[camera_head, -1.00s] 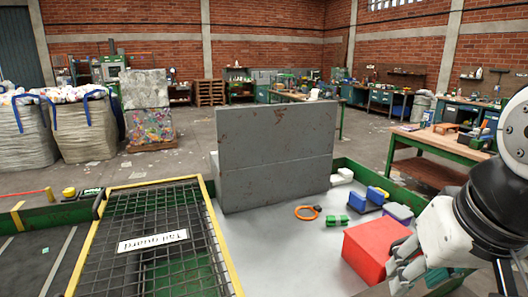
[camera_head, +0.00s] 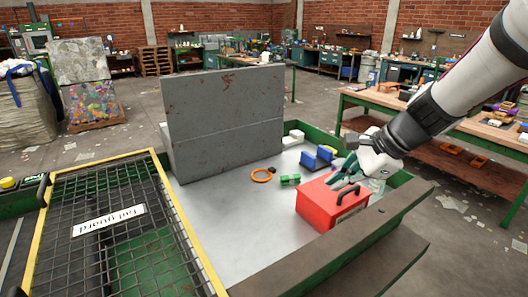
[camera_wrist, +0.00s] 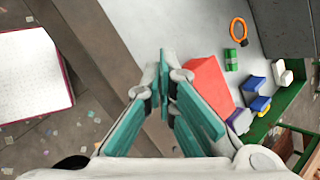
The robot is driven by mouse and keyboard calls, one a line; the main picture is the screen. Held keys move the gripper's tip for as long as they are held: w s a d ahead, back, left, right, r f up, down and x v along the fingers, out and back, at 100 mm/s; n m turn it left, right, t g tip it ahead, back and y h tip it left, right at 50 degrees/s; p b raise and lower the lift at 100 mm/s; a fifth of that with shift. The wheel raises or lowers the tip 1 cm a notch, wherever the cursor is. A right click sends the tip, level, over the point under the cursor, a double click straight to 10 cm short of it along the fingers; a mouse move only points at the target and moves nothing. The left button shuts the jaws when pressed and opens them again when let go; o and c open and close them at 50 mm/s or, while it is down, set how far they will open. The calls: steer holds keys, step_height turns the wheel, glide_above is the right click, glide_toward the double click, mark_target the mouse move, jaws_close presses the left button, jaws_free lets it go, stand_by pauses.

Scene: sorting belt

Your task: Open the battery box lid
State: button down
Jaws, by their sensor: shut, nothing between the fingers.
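The red battery box (camera_head: 318,207) stands on the pale table at the front right, with a black handle (camera_head: 346,191) at its right side. Its top looks closed, though my fingers hide part of it. The box also shows in the wrist view (camera_wrist: 207,84), partly behind a finger. My gripper (camera_head: 340,179), with teal finger pads, is above the back right part of the box top. In the wrist view my fingertips (camera_wrist: 164,58) are together, left of the box, with nothing between them. I cannot tell whether they touch the box.
A tall grey panel (camera_head: 225,110) stands behind the box. Blue blocks (camera_head: 316,158), a green item (camera_head: 290,180) and an orange ring (camera_head: 262,175) lie near it. A green rim (camera_head: 295,127) edges the table. A yellow-framed mesh guard (camera_head: 75,245) is at left.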

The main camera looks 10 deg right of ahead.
steer(key=w+d+f+m, duration=0.4)
steer(key=d+m, duration=0.2)
steer(key=d, duration=0.1)
steer(key=m+t+h, duration=0.2)
steer(key=m, duration=0.4)
glide_toward(346, 205)
steer(key=p+x, duration=0.1)
steer(key=x, duration=0.5)
steer(key=shift+f, duration=0.1)
